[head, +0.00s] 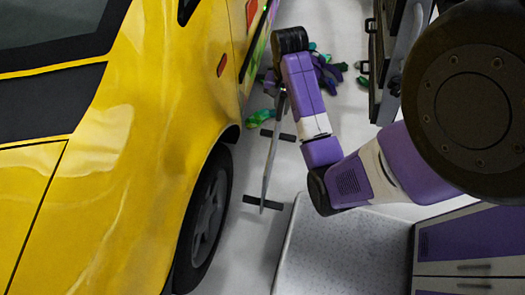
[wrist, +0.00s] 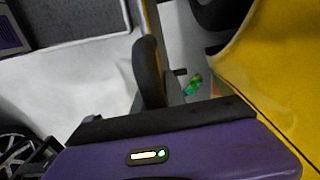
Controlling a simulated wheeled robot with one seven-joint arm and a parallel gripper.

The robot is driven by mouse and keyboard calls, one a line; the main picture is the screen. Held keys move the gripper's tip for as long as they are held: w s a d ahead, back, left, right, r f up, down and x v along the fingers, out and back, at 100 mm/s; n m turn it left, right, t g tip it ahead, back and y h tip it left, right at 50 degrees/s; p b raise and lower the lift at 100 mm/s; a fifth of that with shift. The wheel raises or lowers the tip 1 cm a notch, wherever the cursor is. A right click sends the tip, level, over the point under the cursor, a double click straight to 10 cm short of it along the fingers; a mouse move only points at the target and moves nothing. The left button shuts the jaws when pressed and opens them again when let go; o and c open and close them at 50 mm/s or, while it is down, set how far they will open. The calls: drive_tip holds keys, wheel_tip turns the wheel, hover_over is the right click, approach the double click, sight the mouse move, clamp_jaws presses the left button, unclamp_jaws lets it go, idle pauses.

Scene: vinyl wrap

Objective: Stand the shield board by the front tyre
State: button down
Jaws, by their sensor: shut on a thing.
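The shield board (head: 270,160) is a thin grey panel with dark cross feet, seen nearly edge-on in the head view. It is upright, beside the yellow car and a little right of its front tyre (head: 208,218), with a gap of floor between them. My gripper (head: 281,98) is shut on the board near its far end. In the wrist view, a dark finger (wrist: 149,72) shows against the board, and most of the board is hidden. I cannot tell whether the feet touch the floor.
The yellow car (head: 130,150) fills the left side. Crumpled green and purple scraps (head: 325,70) lie on the floor beyond my gripper. A grey textured platform (head: 340,255) is at the front, with a purple drawer cabinet (head: 470,245) to its right. A dark rack (head: 385,60) stands at the back right.

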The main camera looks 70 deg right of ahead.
drive_tip(key=shift+w+r, duration=0.2)
drive_tip(key=shift+w, duration=0.25)
drive_tip(key=shift+a+f, duration=0.1)
drive_tip(key=shift+f, duration=0.1)
wheel_tip(320, 180, down, 20)
drive_tip(key=b, duration=0.3)
drive_tip(key=shift+r, duration=0.25)
drive_tip(key=shift+s+f, duration=0.1)
drive_tip(key=shift+f, duration=0.05)
drive_tip(key=c, duration=1.4)
unclamp_jaws()
drive_tip(key=shift+o, duration=0.2)
